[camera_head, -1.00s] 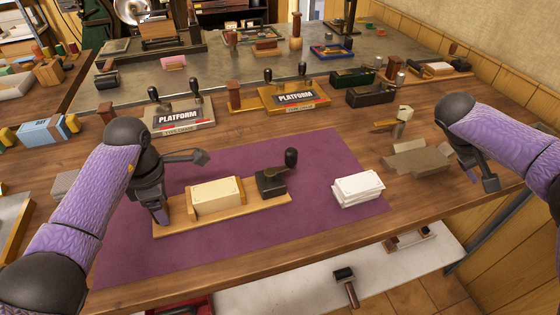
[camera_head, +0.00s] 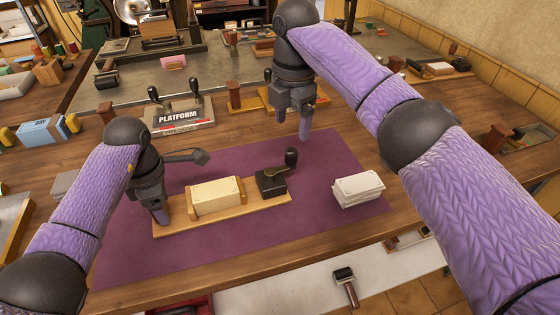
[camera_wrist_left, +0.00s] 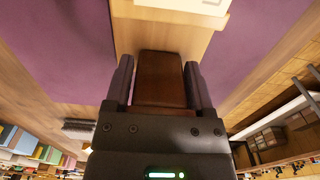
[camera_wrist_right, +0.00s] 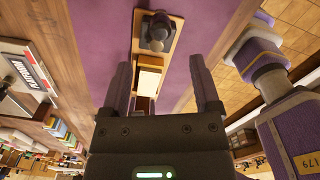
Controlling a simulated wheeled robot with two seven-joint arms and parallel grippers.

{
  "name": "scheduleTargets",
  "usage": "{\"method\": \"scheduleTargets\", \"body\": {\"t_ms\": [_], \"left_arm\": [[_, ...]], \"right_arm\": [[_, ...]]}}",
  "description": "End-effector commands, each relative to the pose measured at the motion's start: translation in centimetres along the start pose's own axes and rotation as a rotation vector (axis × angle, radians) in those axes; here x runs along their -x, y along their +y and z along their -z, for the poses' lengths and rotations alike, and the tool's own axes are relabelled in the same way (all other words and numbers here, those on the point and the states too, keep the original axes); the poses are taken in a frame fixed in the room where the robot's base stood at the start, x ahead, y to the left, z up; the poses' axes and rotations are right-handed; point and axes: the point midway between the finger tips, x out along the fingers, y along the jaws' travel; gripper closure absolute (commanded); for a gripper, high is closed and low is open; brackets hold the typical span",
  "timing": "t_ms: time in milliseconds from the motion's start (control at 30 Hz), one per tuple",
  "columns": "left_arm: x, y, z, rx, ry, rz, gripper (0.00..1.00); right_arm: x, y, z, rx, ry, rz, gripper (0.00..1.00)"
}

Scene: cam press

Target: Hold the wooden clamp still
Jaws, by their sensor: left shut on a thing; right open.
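The wooden clamp (camera_head: 240,215) lies on the purple mat, a long light board with a cream block of cards (camera_head: 216,195) between wooden ends. A black cam lever (camera_head: 273,182) with an upright knob sits on its right part. My left gripper (camera_head: 160,214) is at the clamp's left end. In the left wrist view its fingers are shut on the brown wooden block (camera_wrist_left: 160,80) there. My right gripper (camera_head: 294,122) is open and empty, pointing down above the mat's far edge, beyond the cam lever. The clamp also shows between its fingers in the right wrist view (camera_wrist_right: 168,50).
A white card stack (camera_head: 358,187) lies on the purple mat (camera_head: 250,245) to the right of the clamp. A platform sign stand (camera_head: 180,118) stands behind the mat. A grey lever-like piece (camera_head: 190,156) lies near my left gripper.

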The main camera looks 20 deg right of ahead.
Motion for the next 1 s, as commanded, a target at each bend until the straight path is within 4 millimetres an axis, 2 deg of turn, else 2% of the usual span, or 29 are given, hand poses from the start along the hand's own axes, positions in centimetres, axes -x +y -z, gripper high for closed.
{"method": "scheduleTargets", "body": {"t_ms": [200,400,600,867,1000], "left_arm": [[0.0,0.0,0.0,0.001,0.000,0.001,1.00],[0.0,0.0,0.0,0.001,0.001,0.001,1.00],[0.0,0.0,0.0,0.001,0.001,0.001,1.00],[0.0,0.0,0.0,0.001,0.001,0.001,1.00],[0.0,0.0,0.0,0.001,0.001,0.001,1.00]], "right_arm": [[-4.7,-0.1,-0.1,-0.004,0.000,0.004,0.20],[-8.3,-0.1,-0.1,-0.005,0.000,0.003,0.20],[-9.9,-0.1,-0.1,-0.006,-0.001,0.002,0.20],[-10.1,-0.1,-0.1,-0.006,-0.001,0.001,0.20],[-10.1,-0.1,-0.1,-0.006,-0.002,0.001,0.48]]}}
